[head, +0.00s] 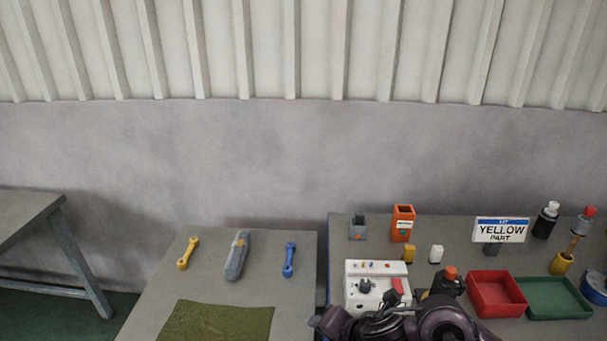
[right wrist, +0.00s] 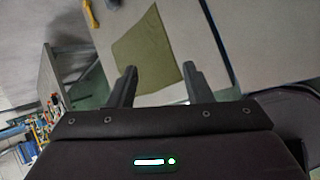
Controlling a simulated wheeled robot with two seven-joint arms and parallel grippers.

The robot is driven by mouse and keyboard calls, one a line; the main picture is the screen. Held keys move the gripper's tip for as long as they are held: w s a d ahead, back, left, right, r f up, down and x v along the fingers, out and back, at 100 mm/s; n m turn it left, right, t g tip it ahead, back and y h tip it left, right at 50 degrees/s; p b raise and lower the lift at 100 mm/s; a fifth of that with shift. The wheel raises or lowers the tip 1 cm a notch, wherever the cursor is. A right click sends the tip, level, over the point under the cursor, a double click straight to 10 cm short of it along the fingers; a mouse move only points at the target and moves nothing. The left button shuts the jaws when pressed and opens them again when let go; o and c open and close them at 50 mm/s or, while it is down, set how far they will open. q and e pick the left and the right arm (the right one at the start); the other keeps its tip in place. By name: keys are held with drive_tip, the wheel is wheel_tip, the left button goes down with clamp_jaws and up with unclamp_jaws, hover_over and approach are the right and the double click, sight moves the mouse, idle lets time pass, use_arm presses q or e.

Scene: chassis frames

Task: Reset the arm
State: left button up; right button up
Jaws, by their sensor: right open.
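My right arm (head: 415,322) shows dark at the bottom of the head view, in front of the right table; its fingertips cannot be made out there. In the right wrist view my right gripper (right wrist: 158,82) has its two dark fingers spread apart with nothing between them. Beyond the fingers lies an olive green mat (right wrist: 148,50) on a grey table. The same mat shows in the head view (head: 217,325). My left gripper is in neither view.
On the middle table lie a yellow wrench (head: 187,253), a grey tool (head: 237,256) and a blue wrench (head: 289,260). A gap separates the tables.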

drive_tip(key=s+d+f+m+g+h, duration=0.2)
drive_tip(key=s+d+m, duration=0.5)
drive_tip(key=m, duration=0.7)
drive_tip(key=s+d+f+m+g+h, duration=0.1)
drive_tip(key=s+d+f+m+h, duration=0.15)
drive_tip(key=s+d+m, duration=0.8)
wheel_tip(320, 180, down, 32)
drive_tip(key=a+m+g+b, duration=0.2)
drive_tip(key=a+m, duration=0.1)
drive_tip(key=s+d+f, duration=0.2)
drive_tip(key=s+f, duration=0.7)
drive_tip(key=s+d+f+g, duration=0.1)
drive_tip(key=s+f, duration=0.9)
drive_tip(key=shift+d+f+b, duration=0.2)
drive_tip(key=shift+d+b, duration=0.2)
drive_tip(key=shift+b, duration=0.05)
